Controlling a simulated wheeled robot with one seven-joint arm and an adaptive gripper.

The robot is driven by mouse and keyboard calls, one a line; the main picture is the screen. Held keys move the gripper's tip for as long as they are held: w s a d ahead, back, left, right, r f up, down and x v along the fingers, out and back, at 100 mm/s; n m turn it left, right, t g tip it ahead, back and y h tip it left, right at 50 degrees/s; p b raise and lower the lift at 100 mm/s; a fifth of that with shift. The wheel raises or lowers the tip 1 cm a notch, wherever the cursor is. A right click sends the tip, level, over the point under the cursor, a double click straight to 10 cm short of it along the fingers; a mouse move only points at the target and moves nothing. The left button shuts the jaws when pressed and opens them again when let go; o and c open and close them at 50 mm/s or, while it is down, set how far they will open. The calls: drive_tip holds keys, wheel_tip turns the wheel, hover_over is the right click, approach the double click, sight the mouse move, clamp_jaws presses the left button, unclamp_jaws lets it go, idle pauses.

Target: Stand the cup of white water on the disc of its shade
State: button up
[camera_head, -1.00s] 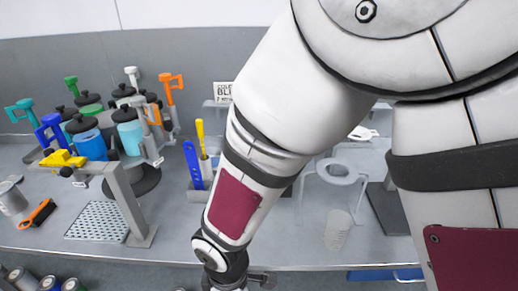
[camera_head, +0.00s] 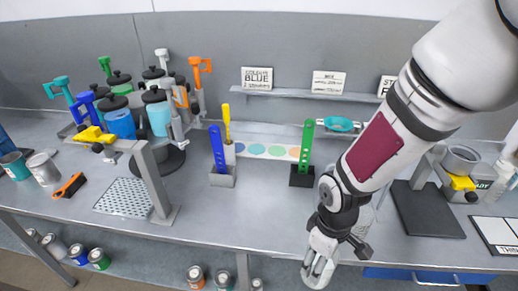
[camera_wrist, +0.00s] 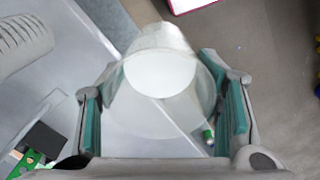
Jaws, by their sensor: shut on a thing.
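My gripper (camera_head: 320,265) is at the table's front edge in the head view. In the wrist view its teal-padded fingers (camera_wrist: 165,108) are shut around a translucent cup (camera_wrist: 150,115) with a white round face inside. A pale strip (camera_head: 265,159) with coloured discs lies at the back of the table, well behind and left of my gripper. Blue-green, green and orange discs show.
A green upright tool (camera_head: 306,145) and a blue one (camera_head: 217,148) stand in holders near the strip. A ribbed pale cup (camera_wrist: 22,40) stands left of the gripper. A dark plate (camera_head: 427,210) lies at right. The table's centre is clear.

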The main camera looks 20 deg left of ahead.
drive_tip(key=w+d+r+m, duration=0.1)
drive_tip(key=w+d+m, duration=1.2)
drive_tip(key=w+d, duration=0.9)
drive_tip(key=d, duration=0.3)
drive_tip(key=shift+d+r+m, duration=0.4)
drive_tip(key=shift+r, duration=0.1)
